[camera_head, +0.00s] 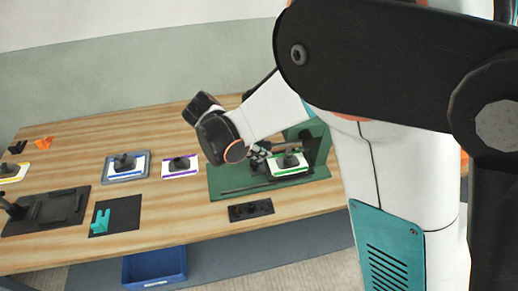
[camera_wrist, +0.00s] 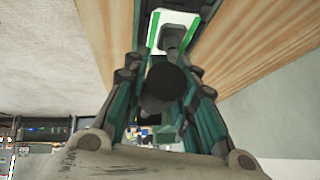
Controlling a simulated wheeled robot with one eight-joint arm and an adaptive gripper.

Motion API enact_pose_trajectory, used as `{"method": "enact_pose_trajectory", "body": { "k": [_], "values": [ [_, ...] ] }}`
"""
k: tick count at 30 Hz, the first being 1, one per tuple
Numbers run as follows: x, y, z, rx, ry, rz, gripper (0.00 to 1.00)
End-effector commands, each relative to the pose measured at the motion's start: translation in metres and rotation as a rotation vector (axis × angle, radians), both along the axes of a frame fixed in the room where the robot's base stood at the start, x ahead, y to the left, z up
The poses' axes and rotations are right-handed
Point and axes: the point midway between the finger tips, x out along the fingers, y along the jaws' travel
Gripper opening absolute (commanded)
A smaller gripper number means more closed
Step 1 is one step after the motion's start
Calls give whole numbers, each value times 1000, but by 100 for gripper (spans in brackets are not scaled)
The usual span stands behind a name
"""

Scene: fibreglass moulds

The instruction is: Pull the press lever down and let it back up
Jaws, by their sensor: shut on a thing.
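The green press (camera_head: 318,148) stands at the right part of the table, with its flat base (camera_head: 228,183) reaching left. A white plate with green edges (camera_head: 290,168) and a dark handle block lies on the base; it also shows at the top of the wrist view (camera_wrist: 157,28). My gripper (camera_head: 262,152) is beside the press frame, above the base. In the wrist view its fingers (camera_wrist: 166,72) are closed around a round black knob (camera_wrist: 166,84), which looks like the press lever's end. Most of the lever is hidden by my arm and fingers.
White plates with purple (camera_head: 181,174) and blue (camera_head: 112,175) edges lie left of the press. A dark strip with sockets (camera_head: 251,210) lies in front. A teal fixture (camera_head: 102,220) and dark tray (camera_head: 45,210) stand further left. A blue bin (camera_head: 155,268) is below the table.

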Motion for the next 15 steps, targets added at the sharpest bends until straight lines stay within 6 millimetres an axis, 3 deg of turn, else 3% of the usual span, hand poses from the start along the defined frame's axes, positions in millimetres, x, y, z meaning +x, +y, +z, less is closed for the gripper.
{"method": "enact_pose_trajectory", "body": {
  "k": [10,11,13,15],
  "values": [
    [-4,0,-4,2,10,-3,0],
    [-4,0,-4,2,10,-3,27],
    [-4,0,-4,2,10,-3,43],
    [-4,0,-4,1,8,-2,46]
  ]
}}
